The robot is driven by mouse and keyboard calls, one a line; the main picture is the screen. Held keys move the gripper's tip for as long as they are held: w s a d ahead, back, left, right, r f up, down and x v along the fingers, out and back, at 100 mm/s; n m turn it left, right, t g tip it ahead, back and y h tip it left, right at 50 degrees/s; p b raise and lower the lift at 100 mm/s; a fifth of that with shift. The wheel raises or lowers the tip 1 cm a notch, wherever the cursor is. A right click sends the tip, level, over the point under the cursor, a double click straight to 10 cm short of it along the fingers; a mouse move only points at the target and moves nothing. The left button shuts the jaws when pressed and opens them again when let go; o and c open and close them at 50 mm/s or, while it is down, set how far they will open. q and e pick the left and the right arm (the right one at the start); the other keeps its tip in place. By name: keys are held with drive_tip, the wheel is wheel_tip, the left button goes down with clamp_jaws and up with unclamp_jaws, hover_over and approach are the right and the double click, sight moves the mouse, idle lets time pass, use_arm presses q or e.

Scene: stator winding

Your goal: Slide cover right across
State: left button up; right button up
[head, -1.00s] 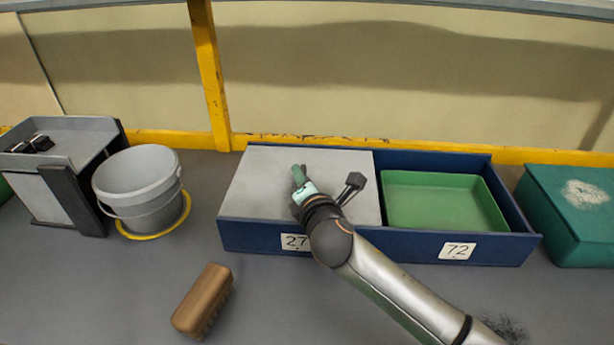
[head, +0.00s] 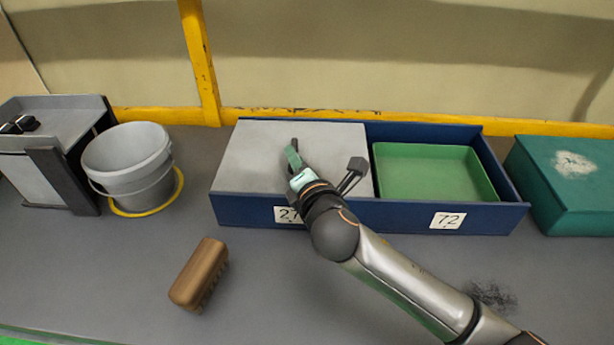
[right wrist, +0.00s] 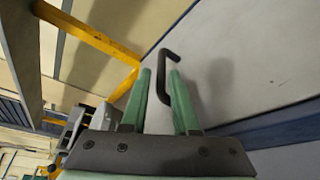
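The grey cover (head: 255,160) lies flat over the left part of a long blue box (head: 380,215), above the label 27. The right part is uncovered and holds a green tray (head: 436,172). My right gripper (head: 293,155) is low over the middle of the cover. In the right wrist view its two green fingers (right wrist: 159,85) stand apart, with a dark bent handle (right wrist: 165,60) on the cover between and just beyond them. Whether a finger touches the handle cannot be told. The handle is not clear in the head view. My left gripper is not in view.
A grey bucket (head: 130,165) and a grey bin (head: 55,140) stand at the left. A brown brush-like block (head: 199,272) lies in front on the grey table. A teal box (head: 565,190) stands close to the blue box's right end. A yellow rail runs behind.

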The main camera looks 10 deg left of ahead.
drive_tip(key=v, duration=0.8)
idle(0.4)
